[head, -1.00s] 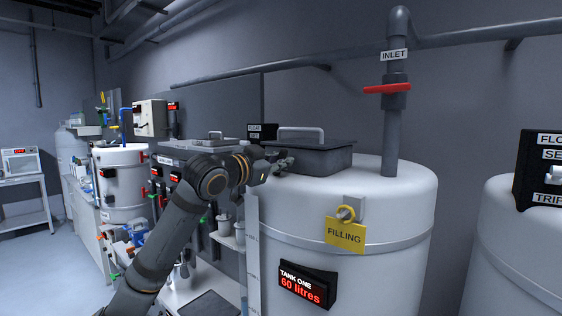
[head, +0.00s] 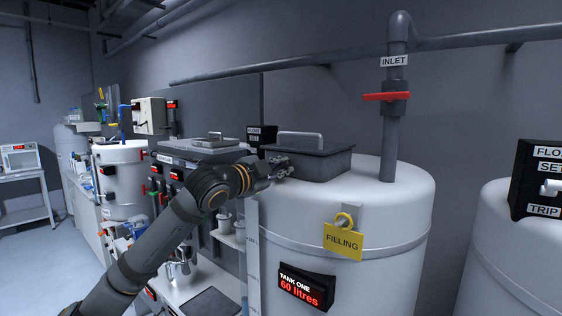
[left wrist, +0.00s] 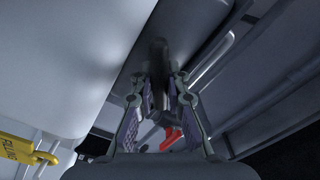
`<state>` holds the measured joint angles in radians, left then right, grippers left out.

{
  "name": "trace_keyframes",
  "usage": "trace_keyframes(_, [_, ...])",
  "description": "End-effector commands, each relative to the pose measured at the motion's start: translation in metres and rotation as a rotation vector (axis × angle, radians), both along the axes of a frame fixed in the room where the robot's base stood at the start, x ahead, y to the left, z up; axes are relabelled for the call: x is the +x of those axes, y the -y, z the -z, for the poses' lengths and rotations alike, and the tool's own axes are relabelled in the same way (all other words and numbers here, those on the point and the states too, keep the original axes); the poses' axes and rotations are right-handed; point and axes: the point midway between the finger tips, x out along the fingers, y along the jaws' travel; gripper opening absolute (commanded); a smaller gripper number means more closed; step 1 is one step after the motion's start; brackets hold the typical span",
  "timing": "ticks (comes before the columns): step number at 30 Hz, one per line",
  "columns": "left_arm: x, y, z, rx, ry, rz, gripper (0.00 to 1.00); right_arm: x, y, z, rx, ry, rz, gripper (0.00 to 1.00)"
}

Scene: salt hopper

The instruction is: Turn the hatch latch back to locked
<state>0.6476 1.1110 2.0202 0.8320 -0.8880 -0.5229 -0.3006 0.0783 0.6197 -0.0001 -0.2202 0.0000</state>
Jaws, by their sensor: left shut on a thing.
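The hatch (head: 322,164) is a dark grey lid with a pale grey handle on top of the white tank one (head: 390,205). My left gripper (head: 284,167) is at the left front edge of the hatch. In the left wrist view, my left gripper (left wrist: 159,82) is shut on a dark piece, the latch (left wrist: 157,58), which runs between the fingers beside the hatch's dark side. The latch is hidden by the gripper in the head view, so its angle cannot be read there. My right gripper is not in view.
A yellow FILLING tag (head: 342,241) hangs on the tank's front, above a red 60 litres display (head: 306,288). The inlet pipe (head: 390,150) with its red valve handle (head: 386,97) rises right of the hatch. A second white tank (head: 510,265) stands at the right.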

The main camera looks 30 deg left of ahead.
Motion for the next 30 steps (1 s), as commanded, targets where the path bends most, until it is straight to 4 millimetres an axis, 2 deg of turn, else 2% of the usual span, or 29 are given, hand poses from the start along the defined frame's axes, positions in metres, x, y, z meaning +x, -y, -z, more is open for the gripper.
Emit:
trace_keyframes(3, [0.0,0.0,-0.001,0.109,0.003,-0.001,0.0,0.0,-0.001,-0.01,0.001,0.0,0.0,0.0])
trace_keyframes(15, [0.0,0.001,0.003,0.414,0.028,0.001,0.0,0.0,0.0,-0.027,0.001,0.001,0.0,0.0])
trace_keyframes(30, [0.0,0.002,0.005,0.554,0.04,0.002,0.0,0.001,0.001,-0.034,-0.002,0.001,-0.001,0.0])
